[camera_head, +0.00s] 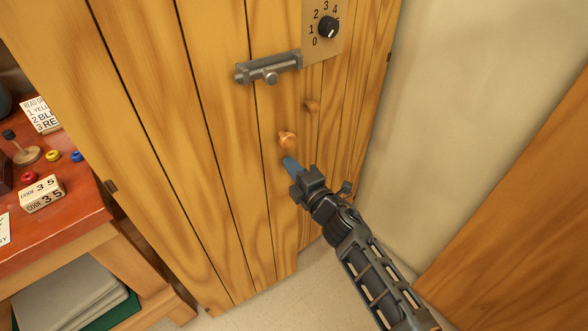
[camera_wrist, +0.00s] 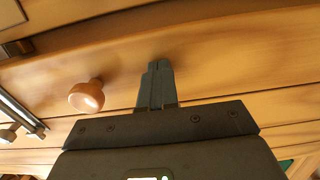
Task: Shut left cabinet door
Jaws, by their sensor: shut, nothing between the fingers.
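The left cabinet door (camera_head: 215,160) is a tall panel of yellow-brown planks. Its round wooden knob (camera_head: 287,139) shows left of my gripper in the wrist view (camera_wrist: 86,97). At the bottom its free edge appears slightly forward of the right door (camera_head: 335,130); the exact gap cannot be told. My gripper (camera_head: 290,163) is shut and empty, just below the left knob. In the wrist view its fingertips (camera_wrist: 158,68) point at the planks beside the knob, at or very near the surface; contact is unclear.
A grey sliding bolt (camera_head: 268,68) and a numbered dial (camera_head: 328,27) are above the knobs. The right door's knob (camera_head: 312,105) is close by. A red-topped table (camera_head: 75,225) with small items stands left. A wooden panel (camera_head: 520,220) is at right, with pale floor between.

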